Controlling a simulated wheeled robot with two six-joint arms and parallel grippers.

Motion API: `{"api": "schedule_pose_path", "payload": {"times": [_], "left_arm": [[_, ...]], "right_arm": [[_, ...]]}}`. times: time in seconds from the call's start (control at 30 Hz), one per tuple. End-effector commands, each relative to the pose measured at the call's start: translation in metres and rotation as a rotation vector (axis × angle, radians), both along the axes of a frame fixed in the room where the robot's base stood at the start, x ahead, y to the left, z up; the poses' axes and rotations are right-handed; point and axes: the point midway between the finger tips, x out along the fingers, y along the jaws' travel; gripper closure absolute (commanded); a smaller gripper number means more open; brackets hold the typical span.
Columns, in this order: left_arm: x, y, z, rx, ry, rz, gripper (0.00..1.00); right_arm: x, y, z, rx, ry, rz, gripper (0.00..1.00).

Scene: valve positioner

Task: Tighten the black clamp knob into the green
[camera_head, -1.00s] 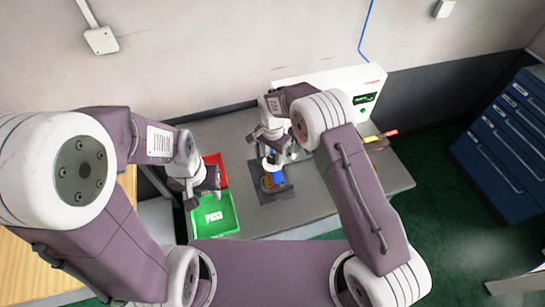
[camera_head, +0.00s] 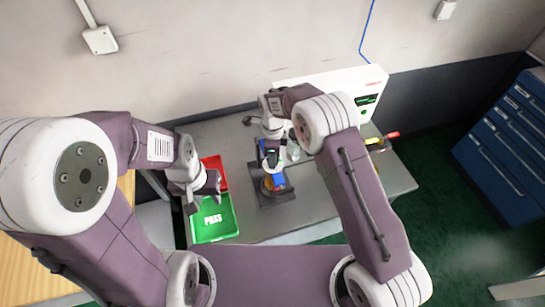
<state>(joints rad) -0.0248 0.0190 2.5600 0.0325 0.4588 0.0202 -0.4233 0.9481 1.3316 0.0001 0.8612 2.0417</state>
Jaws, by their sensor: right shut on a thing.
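A dark fixture (camera_head: 277,199) stands on the grey bench, with a blue part (camera_head: 279,180) and an orange-brown round part (camera_head: 267,184) on it. My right gripper (camera_head: 272,160) is over the back of the fixture, pointing down. It is shut on a small black thing that looks like the black clamp knob; the fingers and wrist hide most of it. No green mark on the knob or fixture can be made out at this size. My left gripper (camera_head: 204,199) hangs over the trays, its fingers apart and nothing seen between them.
A green tray marked PASS (camera_head: 214,219) and a red tray (camera_head: 217,170) are at the bench's left. A white unit with a green display (camera_head: 366,99) stands at the back. A red-and-yellow tool (camera_head: 382,139) lies right. Bare bench (camera_head: 315,200) lies right of the fixture.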

Motion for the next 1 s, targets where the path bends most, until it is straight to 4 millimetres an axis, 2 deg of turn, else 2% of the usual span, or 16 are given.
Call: {"api": "schedule_pose_path", "payload": {"times": [0.5, 1.0], "left_arm": [[0.0000, 0.0000, -0.0038, 0.000, 0.000, 0.000, 0.64], [0.0000, 0.0000, -0.0046, 0.000, 0.000, 0.000, 0.64]], "right_arm": [[0.0012, -0.0005, 0.0008, 0.001, -0.003, -0.414, 1.00], [0.0008, -0.0003, 0.0008, 0.001, -0.002, -0.564, 1.00]]}}
